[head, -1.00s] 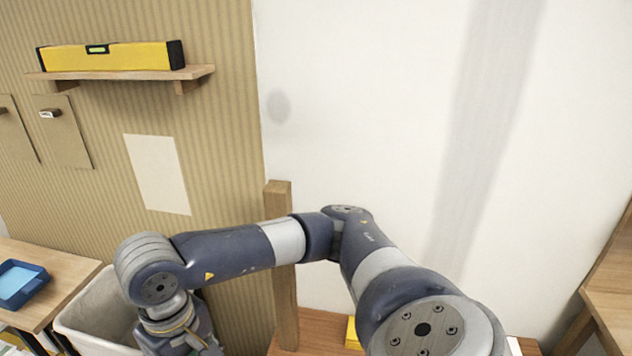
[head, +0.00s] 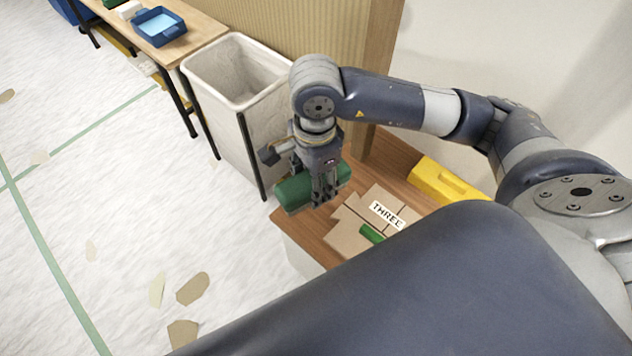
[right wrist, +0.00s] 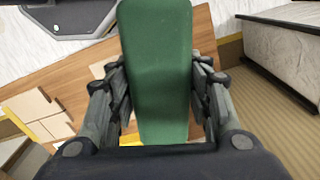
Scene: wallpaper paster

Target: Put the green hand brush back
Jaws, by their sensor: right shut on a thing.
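The green hand brush (head: 296,194) is in my right gripper (head: 324,190), above the left end of the low wooden bench. In the right wrist view the brush (right wrist: 158,60) stands lengthwise between the two fingers of the gripper (right wrist: 160,90), which are shut on its sides. The brush's underside is hidden in both views. My left gripper is in neither view.
A yellow case (head: 446,181) lies behind. A white bin (head: 262,112) stands left of the bench. Paper scraps (head: 192,289) litter the floor.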

